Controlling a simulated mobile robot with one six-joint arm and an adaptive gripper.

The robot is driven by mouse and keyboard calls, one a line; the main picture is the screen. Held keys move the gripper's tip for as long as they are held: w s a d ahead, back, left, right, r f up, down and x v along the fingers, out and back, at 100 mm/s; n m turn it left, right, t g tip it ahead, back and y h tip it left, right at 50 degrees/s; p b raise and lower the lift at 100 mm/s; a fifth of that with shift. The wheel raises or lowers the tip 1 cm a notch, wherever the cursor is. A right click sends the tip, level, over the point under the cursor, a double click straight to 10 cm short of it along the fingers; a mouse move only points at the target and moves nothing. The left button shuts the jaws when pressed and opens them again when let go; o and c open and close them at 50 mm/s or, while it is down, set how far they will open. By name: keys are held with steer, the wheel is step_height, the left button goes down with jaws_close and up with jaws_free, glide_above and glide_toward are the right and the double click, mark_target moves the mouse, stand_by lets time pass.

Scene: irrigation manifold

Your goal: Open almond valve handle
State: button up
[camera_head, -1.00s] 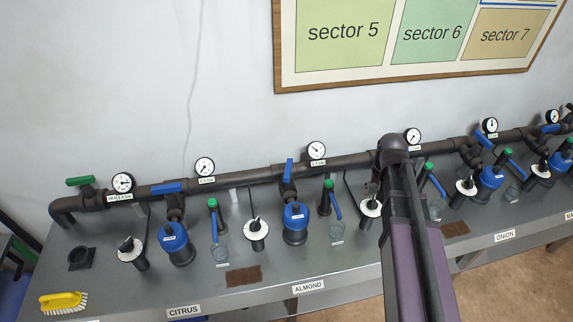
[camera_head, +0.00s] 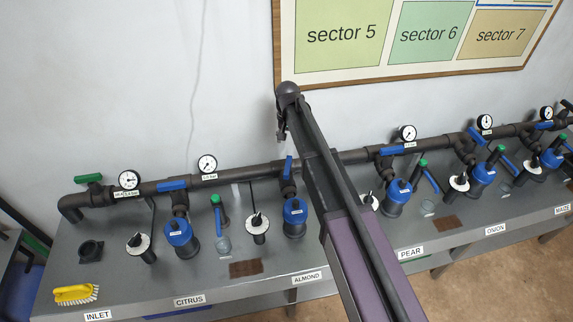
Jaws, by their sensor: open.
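The almond valve handle (camera_head: 288,167) is a blue lever on the branch behind the ALMOND label (camera_head: 307,277). It stands near upright in the picture, crosswise to the main pipe. A blue-capped filter (camera_head: 294,209) sits below it. My gripper (camera_head: 281,136) is small and dark, hanging from the arm's end just above and slightly left of the handle. It is open and seems apart from the handle, though the depth gap is hard to judge. My arm hides the almond gauge and the parts to its right.
The citrus lever (camera_head: 172,186) and pear lever (camera_head: 398,151) lie along the pipe. Gauges (camera_head: 207,164) stand along the manifold pipe (camera_head: 236,174). A white-dial controller (camera_head: 258,225) stands left of the almond filter. A yellow brush (camera_head: 75,294) lies at the bench's left end.

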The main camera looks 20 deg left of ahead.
mark_target(288, 166)
steer(key=shift+f, duration=0.1)
stand_by(0.3)
step_height(288, 166, down, 14)
steer(key=b, duration=1.3)
steer(key=shift+r+b, duration=0.2)
steer(key=shift+b, duration=0.2)
jaws_close()
